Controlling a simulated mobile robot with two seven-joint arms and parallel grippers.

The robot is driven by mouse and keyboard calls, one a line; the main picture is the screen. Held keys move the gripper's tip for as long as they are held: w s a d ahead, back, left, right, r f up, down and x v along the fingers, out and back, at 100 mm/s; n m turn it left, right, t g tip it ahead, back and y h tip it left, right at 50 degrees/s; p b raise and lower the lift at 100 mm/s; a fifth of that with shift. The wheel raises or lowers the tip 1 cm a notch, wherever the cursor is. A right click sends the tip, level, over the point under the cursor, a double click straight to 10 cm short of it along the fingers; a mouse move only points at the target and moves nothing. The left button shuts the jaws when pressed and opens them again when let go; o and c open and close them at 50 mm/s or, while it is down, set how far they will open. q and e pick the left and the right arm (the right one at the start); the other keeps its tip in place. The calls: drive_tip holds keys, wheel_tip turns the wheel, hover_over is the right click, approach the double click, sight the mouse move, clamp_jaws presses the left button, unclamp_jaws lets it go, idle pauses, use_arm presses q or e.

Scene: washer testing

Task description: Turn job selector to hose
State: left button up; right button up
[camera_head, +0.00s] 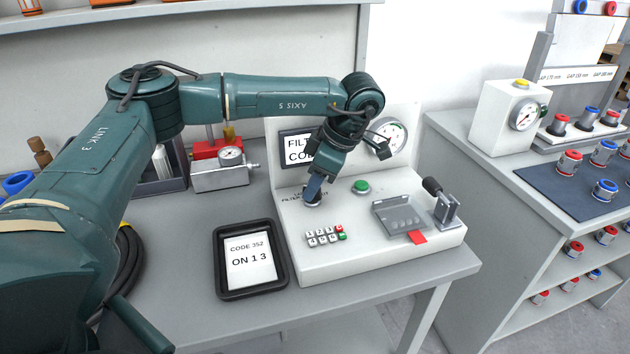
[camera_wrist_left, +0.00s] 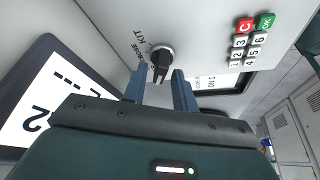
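The job selector (camera_head: 312,199) is a round dark knob on the top of the white tester; in the head view my gripper partly covers it. In the left wrist view the knob (camera_wrist_left: 161,52) shows a black pointer bar aimed toward my gripper. The labels "KIT" and "HOSE" show to its left. My left gripper (camera_head: 314,188) points down at the knob. Its two blue fingers (camera_wrist_left: 159,78) are apart, with the tips close to either side of the pointer bar; I cannot tell if they touch it. My right gripper is in neither view.
The tester carries a keypad (camera_head: 325,236), a green button (camera_head: 360,187), a gauge (camera_head: 388,136), a partly hidden screen (camera_head: 296,158), a metal fixture (camera_head: 399,214) and a lever clamp (camera_head: 444,204).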

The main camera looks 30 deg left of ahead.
use_arm(q)
clamp_jaws()
